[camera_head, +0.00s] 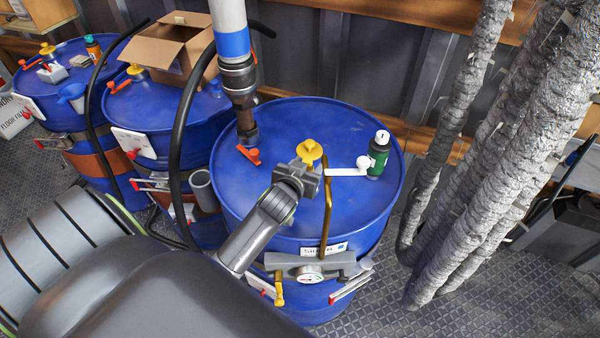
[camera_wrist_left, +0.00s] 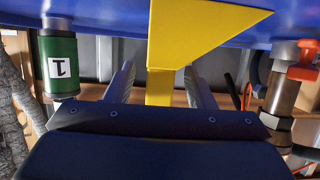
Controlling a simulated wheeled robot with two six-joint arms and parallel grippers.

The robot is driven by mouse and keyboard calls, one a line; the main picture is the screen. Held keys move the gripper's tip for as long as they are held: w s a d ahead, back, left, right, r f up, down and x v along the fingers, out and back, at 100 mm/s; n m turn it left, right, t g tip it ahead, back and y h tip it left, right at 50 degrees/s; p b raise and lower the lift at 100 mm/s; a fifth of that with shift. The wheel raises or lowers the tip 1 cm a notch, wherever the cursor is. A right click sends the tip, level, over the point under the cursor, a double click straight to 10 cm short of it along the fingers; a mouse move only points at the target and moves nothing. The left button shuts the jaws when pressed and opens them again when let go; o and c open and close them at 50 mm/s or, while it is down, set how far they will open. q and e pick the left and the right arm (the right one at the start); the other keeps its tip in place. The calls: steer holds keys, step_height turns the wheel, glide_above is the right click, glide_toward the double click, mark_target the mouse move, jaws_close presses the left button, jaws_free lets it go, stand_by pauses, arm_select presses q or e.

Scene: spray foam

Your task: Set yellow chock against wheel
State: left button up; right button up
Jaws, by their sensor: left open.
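A small yellow piece (camera_head: 309,151) stands on the lid of the blue drum (camera_head: 262,190). In the left wrist view, a yellow piece with a wide, slanted part (camera_wrist_left: 205,32) and a narrower stem shows close up, apparently the same one. My left gripper (camera_head: 302,172) is just on the near side of it in the head view. Its fingers (camera_wrist_left: 160,78) are open, and the yellow stem shows between them in the wrist view. I cannot tell whether they touch it. I cannot make out a wheel in either view. My right gripper is not in view.
A green bottle (camera_head: 378,155) and a white lever (camera_head: 348,171) are right of the yellow piece. A thick hanging pipe (camera_head: 238,75) and an orange handle (camera_head: 249,155) are left. Silvery hoses (camera_head: 490,170) hang at right. A gauge (camera_head: 309,273) is on the drum's front.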

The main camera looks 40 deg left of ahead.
arm_select(q)
jaws_close()
stand_by(0.4)
steer(key=shift+w, duration=0.1)
